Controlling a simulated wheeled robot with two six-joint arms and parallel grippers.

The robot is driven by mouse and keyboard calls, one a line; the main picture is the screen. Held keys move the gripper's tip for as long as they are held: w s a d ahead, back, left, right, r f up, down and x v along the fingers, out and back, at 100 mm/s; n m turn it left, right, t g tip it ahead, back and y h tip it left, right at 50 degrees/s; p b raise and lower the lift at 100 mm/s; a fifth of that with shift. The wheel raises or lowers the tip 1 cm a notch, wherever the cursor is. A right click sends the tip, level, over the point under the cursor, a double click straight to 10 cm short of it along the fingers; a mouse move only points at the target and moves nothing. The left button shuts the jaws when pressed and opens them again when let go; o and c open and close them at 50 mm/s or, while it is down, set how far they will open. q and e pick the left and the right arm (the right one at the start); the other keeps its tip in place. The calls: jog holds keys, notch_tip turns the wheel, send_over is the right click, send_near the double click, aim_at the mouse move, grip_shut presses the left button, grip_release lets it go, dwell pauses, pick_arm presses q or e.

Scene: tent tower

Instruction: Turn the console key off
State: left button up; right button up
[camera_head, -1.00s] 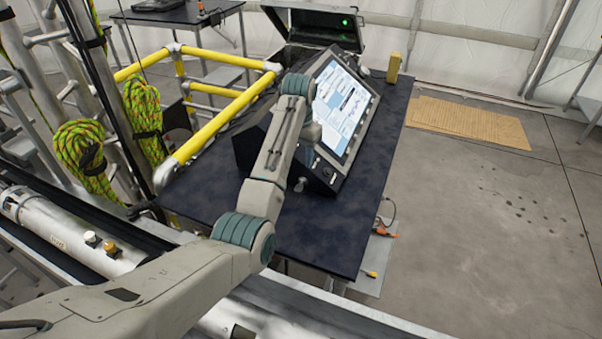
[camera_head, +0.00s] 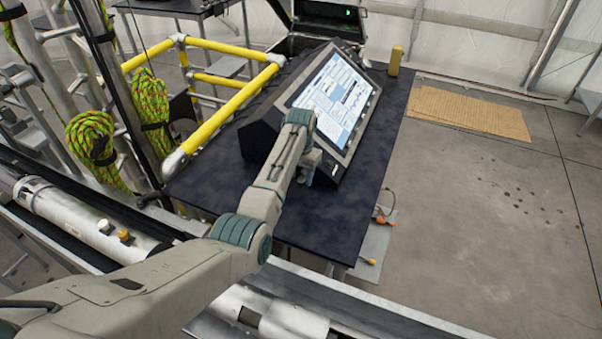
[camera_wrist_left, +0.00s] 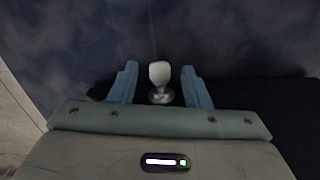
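The console (camera_head: 262,128) with a lit, sloped screen (camera_head: 332,98) stands on the dark table. The console key (camera_wrist_left: 160,74) shows in the left wrist view as a pale, rounded bow on a round metal base. My left gripper (camera_wrist_left: 159,72) is open, with one blue finger on each side of the key and a gap to both. The key is between the fingers and does not look gripped. In the head view my left arm comes in from the lower left and its wrist hides the key. My right gripper is not in view.
The dark table (camera_head: 370,158) has bare surface right of the console. A yellow object (camera_head: 395,61) stands at its far edge. Yellow rails (camera_head: 225,115) and coiled green ropes (camera_head: 90,138) are to the left. An open-lidded case (camera_head: 332,22) is behind the console.

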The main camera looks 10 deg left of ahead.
pick_arm(q)
jog(key=c, duration=0.4)
jog(key=shift+c, duration=1.4)
grip_shut()
jog(key=shift+a+h, duration=0.15)
jog(key=shift+h, duration=0.15)
jog(key=shift+a+h, duration=0.1)
jog(key=shift+h, duration=0.3)
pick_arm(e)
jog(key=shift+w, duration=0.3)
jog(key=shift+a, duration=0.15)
pick_arm(q)
jog(key=o, duration=0.8)
grip_release()
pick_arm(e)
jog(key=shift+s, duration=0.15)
